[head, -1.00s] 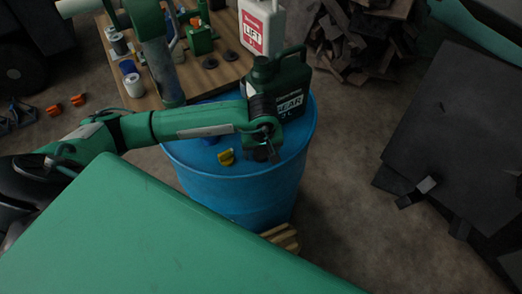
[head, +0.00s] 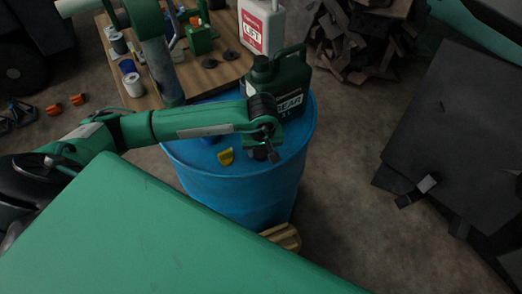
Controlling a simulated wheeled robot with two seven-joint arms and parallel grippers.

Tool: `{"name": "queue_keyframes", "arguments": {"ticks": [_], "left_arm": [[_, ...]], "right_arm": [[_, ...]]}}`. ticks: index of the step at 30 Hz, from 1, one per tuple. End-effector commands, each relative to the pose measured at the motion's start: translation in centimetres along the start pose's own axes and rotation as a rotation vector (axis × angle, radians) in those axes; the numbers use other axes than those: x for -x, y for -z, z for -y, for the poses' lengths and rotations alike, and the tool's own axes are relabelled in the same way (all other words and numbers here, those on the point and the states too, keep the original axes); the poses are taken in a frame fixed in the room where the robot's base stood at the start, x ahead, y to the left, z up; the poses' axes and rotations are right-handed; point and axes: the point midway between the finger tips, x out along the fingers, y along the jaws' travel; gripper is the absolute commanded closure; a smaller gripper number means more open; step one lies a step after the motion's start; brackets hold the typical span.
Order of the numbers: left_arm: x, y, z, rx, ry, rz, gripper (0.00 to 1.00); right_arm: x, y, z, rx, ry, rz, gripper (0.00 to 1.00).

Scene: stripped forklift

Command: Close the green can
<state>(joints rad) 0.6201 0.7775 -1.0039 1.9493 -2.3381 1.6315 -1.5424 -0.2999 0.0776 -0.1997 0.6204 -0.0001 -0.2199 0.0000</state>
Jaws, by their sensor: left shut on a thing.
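The dark green can (head: 283,82), labelled GEAR, stands upright on the blue barrel (head: 240,188). Its neck is at the top left, beside the handle; whether the mouth is covered is too small to tell. My left gripper (head: 270,154) is in front of the can's lower part, low over the barrel top. It is shut on a small dark thing that looks like a round cap (head: 260,155), mostly hidden by the fingers. My right gripper is not in view.
A yellow piece (head: 225,157) lies on the barrel, left of my gripper. Behind is a wooden table (head: 190,80) with a white LIFT can (head: 263,25), a smaller green can (head: 200,40) and dark discs (head: 210,63). Floor right of the barrel is clear.

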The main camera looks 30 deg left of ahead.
Motion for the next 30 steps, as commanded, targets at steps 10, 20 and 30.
{"name": "queue_keyframes", "arguments": {"ticks": [10,20,30], "left_arm": [[3.6,0.5,-0.1,-0.001,-0.004,-0.004,0.73],[12.0,1.6,-0.1,0.0,-0.005,-0.007,0.74],[18.1,2.3,-0.1,0.0,-0.003,-0.003,0.74]], "right_arm": [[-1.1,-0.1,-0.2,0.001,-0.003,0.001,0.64],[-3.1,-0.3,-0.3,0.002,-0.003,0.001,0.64],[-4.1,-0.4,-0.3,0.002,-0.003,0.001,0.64]]}}
